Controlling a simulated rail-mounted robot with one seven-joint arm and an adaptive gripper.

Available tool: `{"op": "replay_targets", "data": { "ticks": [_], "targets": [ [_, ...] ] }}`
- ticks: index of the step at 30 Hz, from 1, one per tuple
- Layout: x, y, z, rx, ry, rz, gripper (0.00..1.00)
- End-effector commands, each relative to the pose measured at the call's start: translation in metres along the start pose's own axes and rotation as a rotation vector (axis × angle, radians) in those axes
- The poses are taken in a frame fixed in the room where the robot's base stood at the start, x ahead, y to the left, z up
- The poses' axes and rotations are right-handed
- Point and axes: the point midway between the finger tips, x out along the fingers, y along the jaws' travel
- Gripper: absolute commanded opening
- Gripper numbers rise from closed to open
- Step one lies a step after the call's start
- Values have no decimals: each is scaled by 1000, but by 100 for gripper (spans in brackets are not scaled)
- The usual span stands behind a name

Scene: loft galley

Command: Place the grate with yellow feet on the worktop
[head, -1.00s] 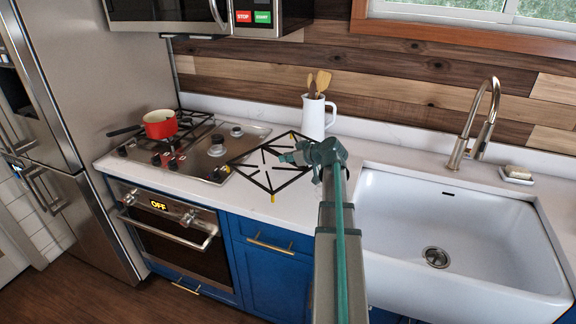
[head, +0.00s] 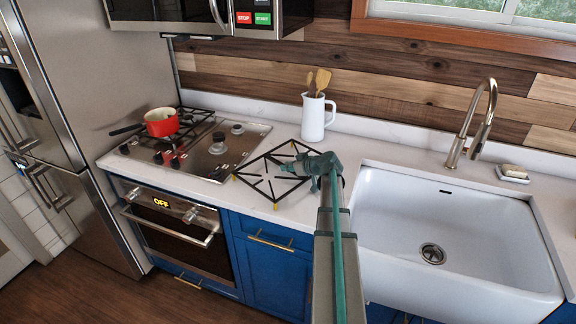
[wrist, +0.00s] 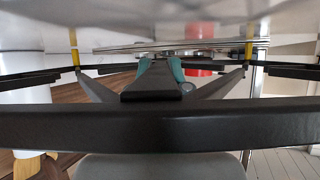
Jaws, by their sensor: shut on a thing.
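The grate (head: 258,188) is a black frame with inner bars and yellow feet. In the head view it is at or just above the white worktop (head: 222,200), between the cooktop and the sink, roughly level. My gripper (head: 290,168) reaches it from the right and is shut on one of its inner bars. In the wrist view, which appears upside down, the teal fingertips (wrist: 161,68) are at a dark bar of the grate (wrist: 160,127). Two yellow feet show there; I cannot tell if they touch the worktop.
The cooktop (head: 200,163) with a red pot (head: 161,123) is to the left, close to the grate. A white jug of wooden utensils (head: 313,118) stands behind it. The sink (head: 450,225) opens to the right, with a faucet (head: 478,125) and soap dish (head: 513,173).

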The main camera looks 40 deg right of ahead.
Motion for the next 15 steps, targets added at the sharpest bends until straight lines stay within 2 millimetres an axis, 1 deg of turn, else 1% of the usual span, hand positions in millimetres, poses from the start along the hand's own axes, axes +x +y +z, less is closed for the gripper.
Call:
{"op": "replay_targets", "data": {
  "ticks": [11, 12, 14, 15],
  "targets": [
    [2, 0, 3, 1, 2, 0, 0],
    [1, 0, 3, 0, 0, -1, 21],
    [1, 0, 2, 0, 0, -1, 31],
    [1, 0, 2, 0, 0, -1, 38]
  ]
}}
